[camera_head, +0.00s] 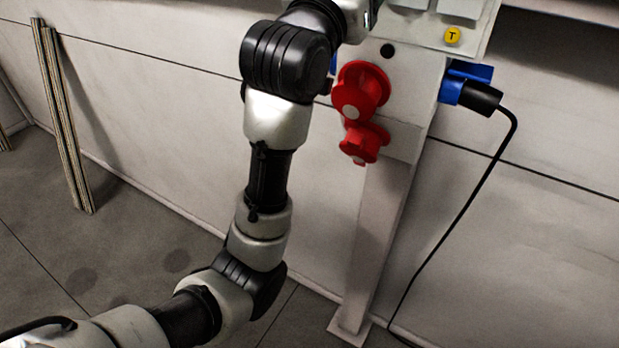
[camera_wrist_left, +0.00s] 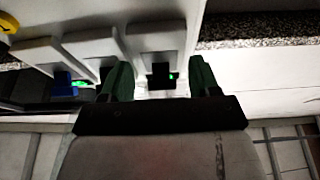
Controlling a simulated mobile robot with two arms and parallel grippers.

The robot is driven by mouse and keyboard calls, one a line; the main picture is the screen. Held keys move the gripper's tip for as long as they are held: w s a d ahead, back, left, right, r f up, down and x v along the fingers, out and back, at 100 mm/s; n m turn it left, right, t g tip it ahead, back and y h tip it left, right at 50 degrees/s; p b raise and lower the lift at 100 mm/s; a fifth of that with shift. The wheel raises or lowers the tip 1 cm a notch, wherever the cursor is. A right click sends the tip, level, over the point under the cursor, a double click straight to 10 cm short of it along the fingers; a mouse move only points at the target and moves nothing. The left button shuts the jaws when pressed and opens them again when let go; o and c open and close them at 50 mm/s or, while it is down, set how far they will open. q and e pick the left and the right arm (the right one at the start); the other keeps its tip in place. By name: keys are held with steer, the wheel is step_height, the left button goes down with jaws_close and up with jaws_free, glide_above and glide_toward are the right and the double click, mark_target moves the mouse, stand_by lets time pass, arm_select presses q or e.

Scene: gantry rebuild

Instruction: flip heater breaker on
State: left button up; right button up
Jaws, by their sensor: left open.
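In the left wrist view a breaker switch (camera_wrist_left: 158,81), dark with a small green light, sits below a grey cover on the panel. My left gripper (camera_wrist_left: 161,68) is open, with one dark green finger on each side of this switch. I cannot tell whether the fingers touch it. A blue switch (camera_wrist_left: 64,84) sits further left, with another dark switch partly hidden by the left finger. No label is readable, so I cannot tell which one is the heater breaker. In the head view the panel box (camera_head: 417,22) is cut off at the top, and my left gripper is out of frame.
Below the box are two red sockets (camera_head: 362,90) (camera_head: 361,142) on a post (camera_head: 374,240). A black plug (camera_head: 480,97) with a hanging cable (camera_head: 468,200) sits in a blue socket at right. Long metal profiles (camera_head: 63,115) lean on the wall at left.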

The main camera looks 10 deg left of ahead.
arm_select(q)
steer(key=f+b+v, duration=0.1)
steer(key=b+v, duration=0.3)
steer(key=v, duration=0.6)
steer(key=w+a+f+g+y, duration=0.1)
steer(key=w+f+g, duration=0.2)
steer(key=f, duration=0.9)
steer(key=w+a+f+n+g+y+p, duration=0.1)
steer(key=w+f, duration=0.4)
steer(key=f, duration=0.8)
steer(key=shift+a+f+g+y, duration=0.2)
steer(key=shift+f+g+y, duration=0.15)
steer(key=shift+g+y, duration=0.45)
arm_select(e)
step_height(320, 180, down, 4)
steer(key=shift+d+f, duration=0.1)
